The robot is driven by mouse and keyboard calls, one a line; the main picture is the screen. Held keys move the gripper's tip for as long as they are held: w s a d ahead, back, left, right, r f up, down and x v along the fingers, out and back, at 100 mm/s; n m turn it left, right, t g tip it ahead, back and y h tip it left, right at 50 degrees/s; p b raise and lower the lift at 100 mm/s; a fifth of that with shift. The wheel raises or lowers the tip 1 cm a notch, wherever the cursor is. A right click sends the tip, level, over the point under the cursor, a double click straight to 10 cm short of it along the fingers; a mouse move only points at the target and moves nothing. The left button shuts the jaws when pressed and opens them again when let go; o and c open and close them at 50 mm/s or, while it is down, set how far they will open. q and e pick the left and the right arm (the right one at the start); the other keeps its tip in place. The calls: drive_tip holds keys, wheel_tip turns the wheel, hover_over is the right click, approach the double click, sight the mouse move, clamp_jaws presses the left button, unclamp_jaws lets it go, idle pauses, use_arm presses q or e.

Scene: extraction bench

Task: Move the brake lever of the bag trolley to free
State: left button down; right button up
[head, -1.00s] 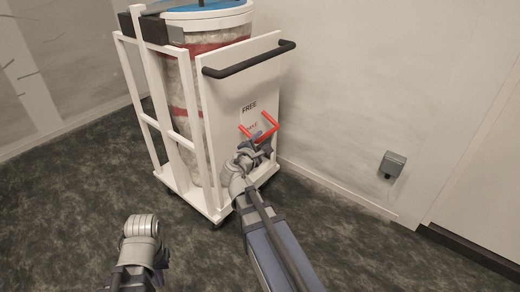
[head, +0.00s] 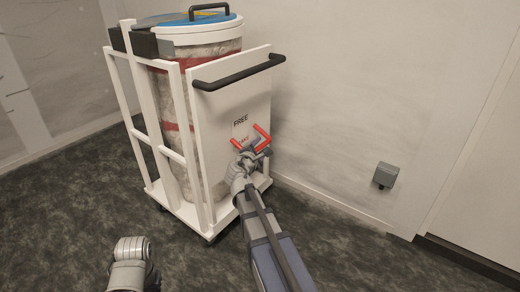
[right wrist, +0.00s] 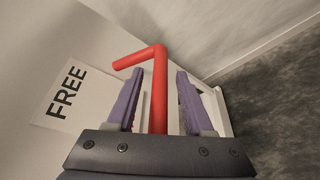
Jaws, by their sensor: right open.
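The white bag trolley (head: 231,95) stands against the wall, holding a large clear bag with red bands. Its red brake lever (head: 264,136) is on the lower part of the end panel, below the word FREE; another label beneath is partly covered. In the right wrist view the lever (right wrist: 159,90) is a bent red rod. My right gripper (head: 249,151) is at the lever. The right wrist view shows the gripper (right wrist: 156,100) open, with the rod between its two fingers and a gap on each side.
A black push handle (head: 240,71) crosses the panel above the lever. A grey wall box (head: 386,175) is to the right. Dark carpet (head: 335,245) is clear to the right of my arm, and the trolley base (head: 225,212) sits low on castors.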

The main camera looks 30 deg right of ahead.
clamp_jaws()
idle(0.4)
idle(1.0)
